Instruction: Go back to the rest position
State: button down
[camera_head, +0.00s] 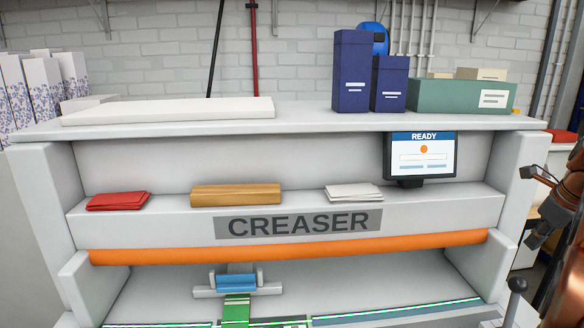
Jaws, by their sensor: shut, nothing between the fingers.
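My gripper (540,230) is at the right edge of the head view, dark with grey tips, beside the right end of the creaser (140,230). It is shut and empty, and apart from the objects on the shelves. My copper-coloured arm is partly cut off by the picture's right edge.
The creaser's screen (422,157) reads READY. Its ledge holds a red stack (118,201), a tan block (235,195) and a white stack (353,192). Dark blue boxes (352,75) and a green box (455,96) stand on top. A grey-knobbed lever (516,290) is at lower right.

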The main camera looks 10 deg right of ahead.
jog(key=s+a+f+n+g+y, duration=0.1)
jog(key=a+f+n, duration=0.2)
jog(key=a+n, duration=0.8)
jog(key=s+a+f+n+g+y, duration=0.15)
jog(key=a+f+n, duration=0.3)
jog(key=a, duration=1.25)
jog(key=s+a+f+n+g, duration=0.1)
jog(key=s+a+f+n, duration=0.3)
jog(key=s+n, duration=0.5)
jog(key=s+a+f+n+g+h, duration=0.1)
jog(key=s+a+f+n, duration=0.3)
jog(key=s+a+n, duration=0.5)
jog(key=shift+a+f+n+g, duration=0.25)
jog(key=shift+f+n+g, duration=0.15)
jog(key=shift+g, duration=0.25)
jog(key=shift+d+h, duration=0.1)
jog(key=shift+h, duration=0.15)
